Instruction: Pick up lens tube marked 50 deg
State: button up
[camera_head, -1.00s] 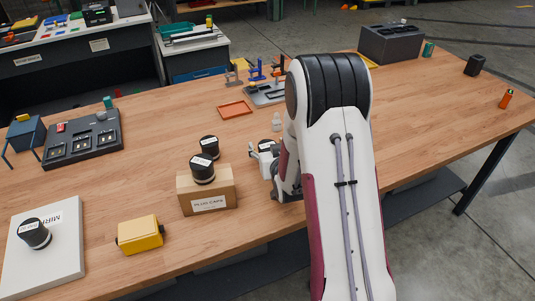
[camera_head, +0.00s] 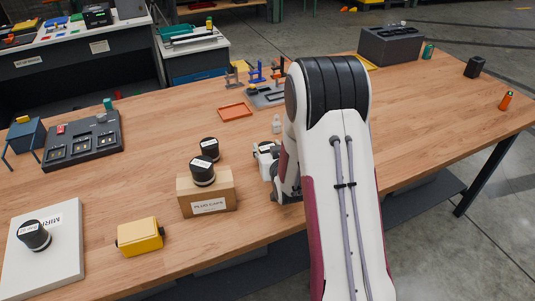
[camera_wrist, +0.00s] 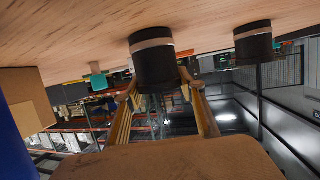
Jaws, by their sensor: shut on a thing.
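A black lens tube (camera_wrist: 153,65) with a pale band stands between the fingertips of my gripper (camera_wrist: 160,88) in the wrist view, which is upside down. My gripper is shut on it. In the head view my gripper (camera_head: 262,152) is low over the table, right of the cardboard box, and mostly hides that tube. Another black tube (camera_wrist: 254,45) stands to the right in the wrist view. I cannot read any degree marking.
The cardboard box (camera_head: 208,206) labelled PLUG CAPS is left of my gripper. A yellow box (camera_head: 140,237) and the white box (camera_head: 68,270) are farther left. A small pale bottle (camera_head: 276,124) and an orange tray (camera_head: 235,111) are behind. The table's right side is largely clear.

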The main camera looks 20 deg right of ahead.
aim_at(268, 147)
jog(key=shift+r, duration=0.1)
jog(key=shift+r, duration=4.95)
jog(key=shift+d, duration=0.15)
